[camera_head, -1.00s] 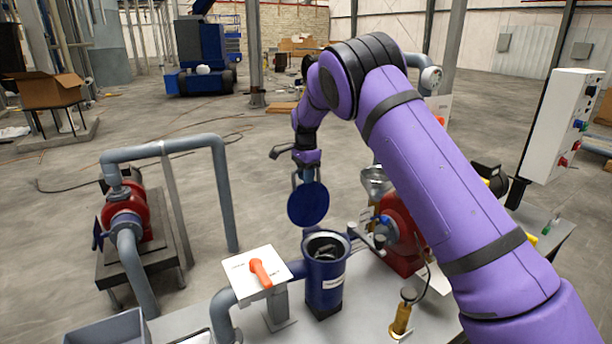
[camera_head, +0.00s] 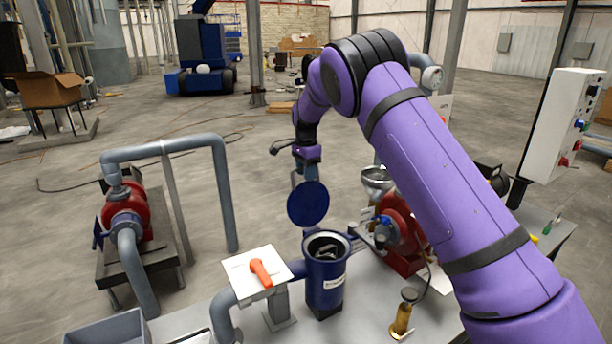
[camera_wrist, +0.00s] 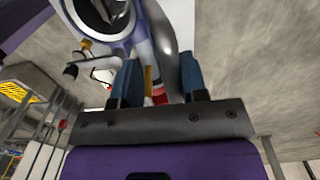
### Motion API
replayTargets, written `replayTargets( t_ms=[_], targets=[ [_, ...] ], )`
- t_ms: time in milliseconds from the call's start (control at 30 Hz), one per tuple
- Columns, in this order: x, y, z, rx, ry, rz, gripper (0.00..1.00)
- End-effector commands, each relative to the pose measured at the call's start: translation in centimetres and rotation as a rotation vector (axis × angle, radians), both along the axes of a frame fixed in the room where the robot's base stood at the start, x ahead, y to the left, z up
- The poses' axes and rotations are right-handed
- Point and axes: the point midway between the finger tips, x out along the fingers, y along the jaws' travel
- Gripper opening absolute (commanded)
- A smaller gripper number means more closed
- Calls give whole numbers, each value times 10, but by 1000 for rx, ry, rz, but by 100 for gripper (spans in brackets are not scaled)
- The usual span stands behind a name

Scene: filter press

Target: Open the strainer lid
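The strainer (camera_head: 326,290) is a dark blue upright cylinder on the bench, with its round mouth uncovered. Its round blue lid (camera_head: 308,204) stands raised, nearly upright, behind and above the mouth. My gripper (camera_head: 297,180) is just above and behind the lid, which partly hides its fingers. In the wrist view, the two blue fingers of my gripper (camera_wrist: 160,82) stand apart. A smooth grey curved piece (camera_wrist: 164,40) shows in line with the gap between them; I cannot tell if it touches either finger. The strainer mouth (camera_wrist: 100,18) shows at the wrist view's top left.
A plate with an orange handle (camera_head: 261,272) stands left of the strainer. A red pump (camera_head: 400,230) and a brass fitting (camera_head: 403,315) are on its right. A grey pipe loop (camera_head: 165,148) and another red pump (camera_head: 126,215) stand at left. The floor behind the lid is clear.

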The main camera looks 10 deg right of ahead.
Motion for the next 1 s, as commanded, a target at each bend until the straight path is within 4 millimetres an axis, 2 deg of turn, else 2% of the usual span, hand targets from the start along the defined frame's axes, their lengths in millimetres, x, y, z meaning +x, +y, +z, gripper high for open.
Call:
replayTargets(
  t_ms=[300,500,700,1000],
  targets=[
    [2,0,59,1,-5,1,40],
    [2,0,86,0,-3,0,40],
    [1,0,94,0,-2,0,40],
    [1,-1,96,1,-3,1,40]
  ],
)
